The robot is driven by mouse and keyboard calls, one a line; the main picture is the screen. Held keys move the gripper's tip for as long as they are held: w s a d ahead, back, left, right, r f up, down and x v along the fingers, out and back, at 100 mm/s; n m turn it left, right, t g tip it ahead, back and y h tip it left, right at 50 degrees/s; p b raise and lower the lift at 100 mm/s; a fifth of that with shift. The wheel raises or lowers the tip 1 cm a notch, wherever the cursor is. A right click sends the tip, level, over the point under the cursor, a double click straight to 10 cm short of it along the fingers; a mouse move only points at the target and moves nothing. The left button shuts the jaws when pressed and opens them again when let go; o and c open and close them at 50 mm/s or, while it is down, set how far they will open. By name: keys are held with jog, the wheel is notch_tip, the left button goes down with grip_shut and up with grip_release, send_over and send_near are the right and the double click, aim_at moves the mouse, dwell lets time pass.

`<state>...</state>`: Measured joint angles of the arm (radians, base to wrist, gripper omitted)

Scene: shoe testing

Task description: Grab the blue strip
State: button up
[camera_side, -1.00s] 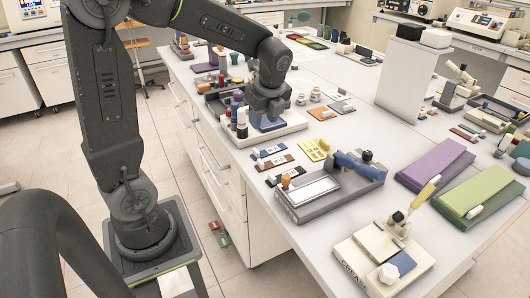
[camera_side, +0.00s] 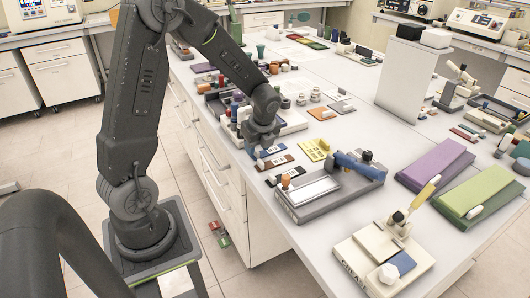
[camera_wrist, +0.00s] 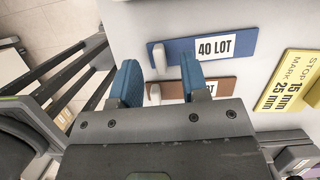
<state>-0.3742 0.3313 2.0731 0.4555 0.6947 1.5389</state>
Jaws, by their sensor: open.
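The blue strip (camera_wrist: 226,46) lies flat on the white table and carries a white "40 LOT" label in the wrist view. A white upright tab (camera_wrist: 159,57) stands at its left end. In the side view the blue strip (camera_side: 273,151) is partly hidden by my gripper (camera_side: 260,150), which is low over its near-left end. In the wrist view my gripper (camera_wrist: 160,64) is open, with its blue-padded fingers apart on either side of the tab in the picture. I cannot tell whether the fingertips are down at tab height.
A brown strip (camera_wrist: 221,83) with its own white tab lies close beside the blue one. A yellow "STOP MARK" card (camera_wrist: 288,80) lies to the right. A grey tray (camera_side: 335,195) stands nearer, and the table edge is close on the left.

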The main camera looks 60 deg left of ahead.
jog(key=shift+x, duration=0.8)
jog(key=shift+c, duration=0.2)
jog(key=shift+d, duration=0.1)
grip_shut()
